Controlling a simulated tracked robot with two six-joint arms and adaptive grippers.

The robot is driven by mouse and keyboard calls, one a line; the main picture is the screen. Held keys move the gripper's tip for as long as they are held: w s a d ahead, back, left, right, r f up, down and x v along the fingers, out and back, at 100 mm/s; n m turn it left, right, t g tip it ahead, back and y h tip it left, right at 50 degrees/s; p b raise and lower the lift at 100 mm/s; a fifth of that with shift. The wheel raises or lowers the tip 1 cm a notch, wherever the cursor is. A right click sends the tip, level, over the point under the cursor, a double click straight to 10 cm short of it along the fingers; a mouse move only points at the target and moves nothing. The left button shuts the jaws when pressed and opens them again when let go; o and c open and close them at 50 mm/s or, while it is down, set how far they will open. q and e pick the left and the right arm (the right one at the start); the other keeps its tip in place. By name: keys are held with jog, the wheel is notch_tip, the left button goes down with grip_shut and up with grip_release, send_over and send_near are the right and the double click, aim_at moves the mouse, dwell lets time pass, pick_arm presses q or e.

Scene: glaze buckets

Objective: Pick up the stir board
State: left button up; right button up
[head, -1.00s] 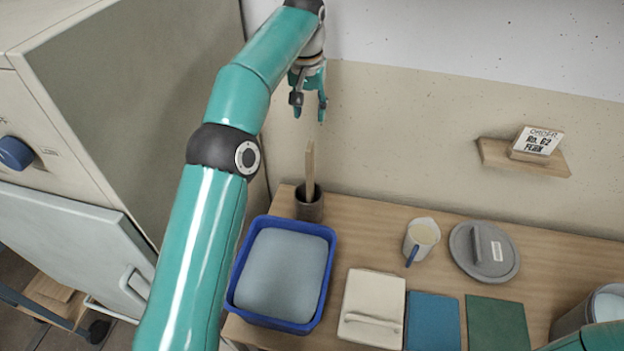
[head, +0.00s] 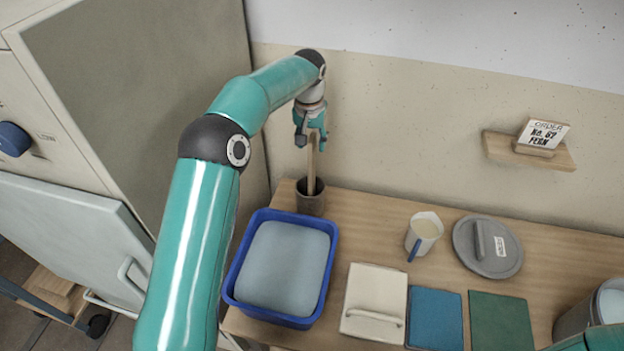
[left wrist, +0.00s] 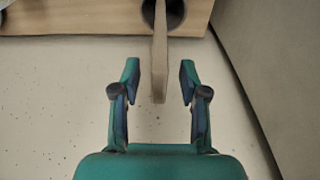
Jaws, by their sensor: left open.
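The stir board (head: 311,170) is a thin pale wooden strip standing upright in a dark cup (head: 311,201) at the back left of the wooden table. My left gripper (head: 311,144) is open and points down at the board's top end, which is partly hidden by the fingers in the head view. In the left wrist view the stir board (left wrist: 160,60) reaches down between the two open fingers (left wrist: 159,85), with a gap on both sides. The right gripper is not in view; only a bit of teal arm shows at the lower right corner.
A blue tub (head: 236,270) with a pale-blue content stands in front of the cup. The wall shelf (head: 500,148) holds an order card.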

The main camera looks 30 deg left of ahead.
pick_arm(q)
jog(key=shift+w+f, duration=0.2)
jog(key=shift+f, duration=1.3)
grip_shut()
